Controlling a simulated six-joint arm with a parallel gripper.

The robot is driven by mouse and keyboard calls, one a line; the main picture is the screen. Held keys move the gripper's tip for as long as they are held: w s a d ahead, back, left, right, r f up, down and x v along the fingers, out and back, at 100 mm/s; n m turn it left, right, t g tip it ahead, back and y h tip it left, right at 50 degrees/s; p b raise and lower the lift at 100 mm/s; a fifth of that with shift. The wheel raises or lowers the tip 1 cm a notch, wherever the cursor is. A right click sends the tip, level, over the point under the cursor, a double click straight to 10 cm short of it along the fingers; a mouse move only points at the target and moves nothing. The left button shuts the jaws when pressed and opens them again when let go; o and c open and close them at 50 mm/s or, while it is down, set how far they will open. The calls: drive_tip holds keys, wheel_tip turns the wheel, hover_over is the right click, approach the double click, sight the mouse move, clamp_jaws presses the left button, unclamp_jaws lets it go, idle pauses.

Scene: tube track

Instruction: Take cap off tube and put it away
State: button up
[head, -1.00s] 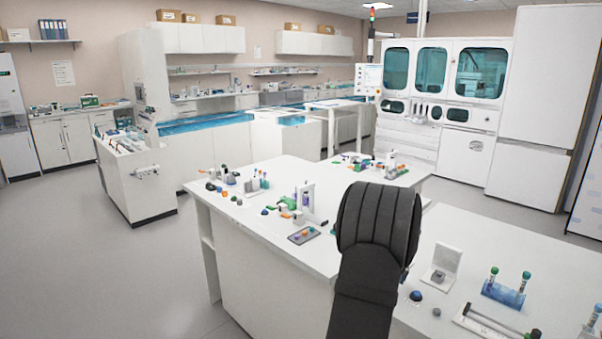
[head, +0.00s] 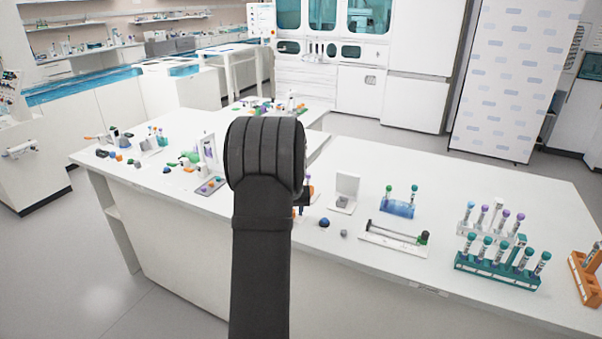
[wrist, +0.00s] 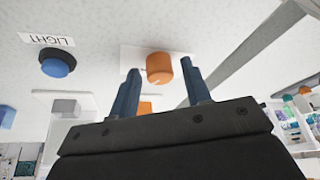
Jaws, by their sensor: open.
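My gripper (wrist: 161,88) is open and empty in the wrist view, its two blue-grey fingers apart. An orange cylinder (wrist: 159,68) on a white plate shows just beyond and between the fingertips. In the head view my arm hides most of the gripper. Capped tubes stand upright at the right: green-capped tubes (head: 402,190) in a blue rack (head: 397,208), blue- and purple-capped tubes (head: 505,214) in a clear rack (head: 470,230), and teal-capped tubes (head: 486,243) in a green rack (head: 497,270). I cannot tell which tube is meant.
A blue button (wrist: 57,64) by a "LIGHT" label sits near my gripper. A white stand (head: 345,190), a grey knob (head: 343,233) and a long slider fixture (head: 393,240) lie between my arm and the racks. An orange rack (head: 582,275) is at the right edge. The bench behind the racks is clear.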

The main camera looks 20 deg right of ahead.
drive_tip(key=w+d+r+m+h, duration=0.15)
drive_tip(key=w+r+m, duration=0.3)
drive_tip(key=r, duration=0.75)
drive_tip(key=m+g+h, duration=0.1)
drive_tip(key=m+g, duration=0.1)
drive_tip(key=m, duration=0.2)
approach(308, 174)
drive_tip(key=x, duration=0.8)
clamp_jaws()
